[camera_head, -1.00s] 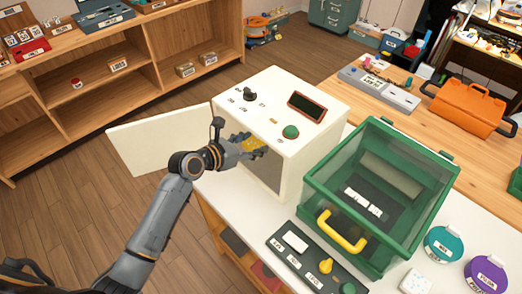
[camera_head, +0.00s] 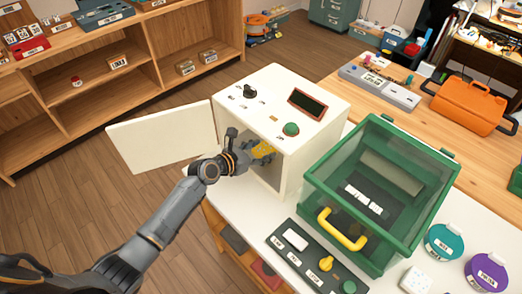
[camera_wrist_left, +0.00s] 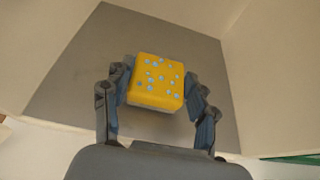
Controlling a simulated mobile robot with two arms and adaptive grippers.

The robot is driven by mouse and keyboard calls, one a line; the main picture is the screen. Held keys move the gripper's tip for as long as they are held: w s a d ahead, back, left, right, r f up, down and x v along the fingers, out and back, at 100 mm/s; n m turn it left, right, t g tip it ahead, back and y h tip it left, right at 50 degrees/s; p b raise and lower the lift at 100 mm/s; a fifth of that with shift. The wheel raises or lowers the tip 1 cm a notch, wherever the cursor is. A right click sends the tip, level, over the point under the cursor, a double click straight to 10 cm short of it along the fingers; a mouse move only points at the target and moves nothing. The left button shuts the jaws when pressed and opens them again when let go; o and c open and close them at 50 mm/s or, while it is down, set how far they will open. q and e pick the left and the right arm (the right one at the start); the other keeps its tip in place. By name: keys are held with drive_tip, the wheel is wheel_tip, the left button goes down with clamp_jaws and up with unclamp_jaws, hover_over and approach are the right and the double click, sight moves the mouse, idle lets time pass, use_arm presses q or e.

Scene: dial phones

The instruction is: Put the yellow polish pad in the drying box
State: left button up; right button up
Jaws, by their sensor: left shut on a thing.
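The yellow polish pad (camera_wrist_left: 157,80) is a yellow block with pale blue spots. My left gripper (camera_head: 262,153) is shut on it, with one finger on each side in the left wrist view (camera_wrist_left: 160,92). The pad also shows as a yellow patch in the head view (camera_head: 263,149). The white box (camera_head: 290,115) has a dark display, knobs and a green button on top, and its door (camera_head: 160,135) stands open to the left. My left gripper holds the pad at the box's open front. The wrist view shows a grey floor (camera_wrist_left: 75,70) and pale walls around the pad. My right gripper is not seen.
A green clear-sided bin (camera_head: 440,185) with a yellow handle (camera_head: 342,230) stands right of the white box. A dark control panel (camera_head: 310,262) lies in front of it. Teal (camera_head: 443,242) and purple (camera_head: 486,273) round containers are at the lower right.

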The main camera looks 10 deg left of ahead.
use_arm(q)
drive_tip(key=shift+f, duration=0.1)
drive_tip(key=o, duration=1.3)
drive_tip(key=shift+c, duration=0.2)
drive_tip(key=shift+s+r, duration=0.1)
drive_tip(key=shift+r, duration=0.1)
drive_tip(key=v, duration=1.1)
drive_tip(key=shift+s+a, duration=0.3)
